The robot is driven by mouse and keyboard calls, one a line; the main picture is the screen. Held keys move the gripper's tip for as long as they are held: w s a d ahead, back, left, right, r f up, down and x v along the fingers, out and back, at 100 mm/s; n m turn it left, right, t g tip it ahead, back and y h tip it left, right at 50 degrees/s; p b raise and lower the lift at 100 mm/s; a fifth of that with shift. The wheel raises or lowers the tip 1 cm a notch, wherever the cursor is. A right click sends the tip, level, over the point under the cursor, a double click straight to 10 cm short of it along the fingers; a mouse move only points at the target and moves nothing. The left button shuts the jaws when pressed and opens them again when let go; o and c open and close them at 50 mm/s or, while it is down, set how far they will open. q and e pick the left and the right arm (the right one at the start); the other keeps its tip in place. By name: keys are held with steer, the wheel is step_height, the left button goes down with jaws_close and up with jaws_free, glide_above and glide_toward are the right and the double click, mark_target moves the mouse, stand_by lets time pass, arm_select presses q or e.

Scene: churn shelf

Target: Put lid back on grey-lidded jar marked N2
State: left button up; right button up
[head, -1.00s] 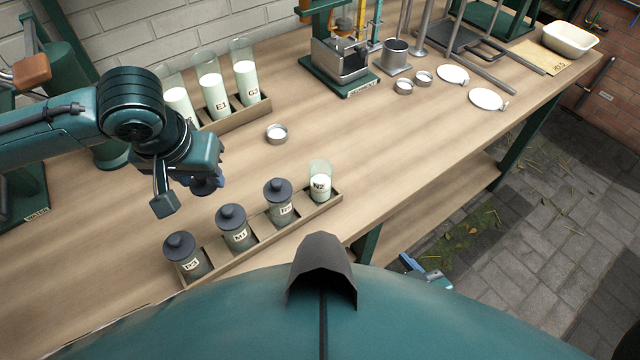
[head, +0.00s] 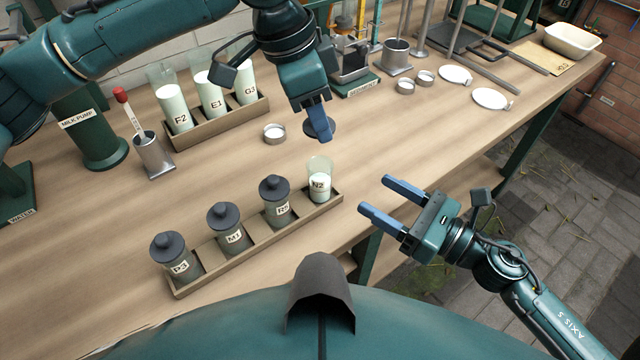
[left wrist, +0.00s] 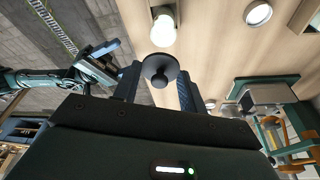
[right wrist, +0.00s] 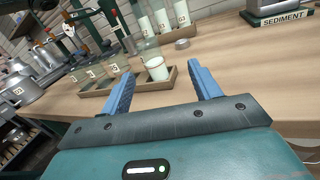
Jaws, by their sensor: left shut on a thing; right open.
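The jar marked N2 (head: 320,182) stands upright and lidless in the right end slot of the front wooden rack (head: 337,202), with white contents inside. It also shows in the left wrist view (left wrist: 163,32) and the right wrist view (right wrist: 157,70). My left gripper (head: 318,118) is shut on a dark grey lid (head: 320,128), held above the table behind the jar, apart from it. The lid shows between its fingers in the left wrist view (left wrist: 160,70). My right gripper (head: 382,202) is open and empty, to the right of the jar, by the table's front edge.
Grey-lidded jars R5 (head: 277,205), M1 (head: 229,230) and D3 (head: 176,256) stand in the same rack. Behind is a rack (head: 222,121) of tall white-filled jars. A small metal dish (head: 274,133) sits between the racks. The table right of N2 is clear.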

mark_target(330, 183)
arm_select(q)
steer(key=shift+d, duration=0.1)
arm_select(e)
steer(key=n+g, duration=0.1)
steer(key=s+f+n, duration=0.1)
steer(key=shift+a+n+g+y, duration=0.25)
steer(key=shift+n+g+y, duration=0.05)
steer(key=shift+g+y, duration=0.1)
steer(key=x, duration=1.2)
steer(key=shift+w+r, duration=0.1)
steer(key=shift+c, duration=0.3)
jaws_close()
arm_select(q)
steer(key=shift+f, duration=2.45)
